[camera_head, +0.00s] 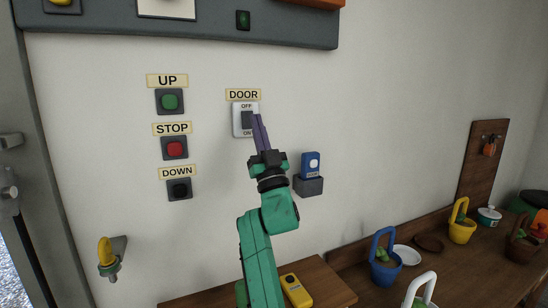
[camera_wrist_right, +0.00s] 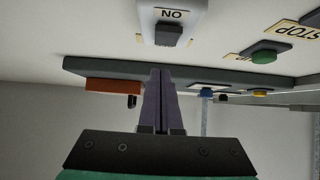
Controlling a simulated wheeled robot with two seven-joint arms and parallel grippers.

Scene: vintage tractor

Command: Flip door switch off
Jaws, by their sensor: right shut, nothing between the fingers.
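The door switch (camera_head: 236,121) is a white plate on the wall under a DOOR label, with OFF printed above and ON below its dark rocker (camera_head: 247,119). I cannot tell which way the rocker is tipped. In the right wrist view the rocker (camera_wrist_right: 168,34) and its plate show upside down at the top. My right gripper (camera_head: 257,117) is shut and empty, its purple fingers (camera_wrist_right: 159,72) pointing up at the right side of the switch. Its tips overlap the plate's right edge in the head view; whether they touch is unclear. My left gripper is out of view.
Left of the switch are the green UP (camera_head: 170,101), red STOP (camera_head: 174,148) and black DOWN (camera_head: 179,189) buttons. A blue remote (camera_head: 311,160) sits in a grey wall holder at lower right. A grey shelf (camera_head: 200,34) runs above.

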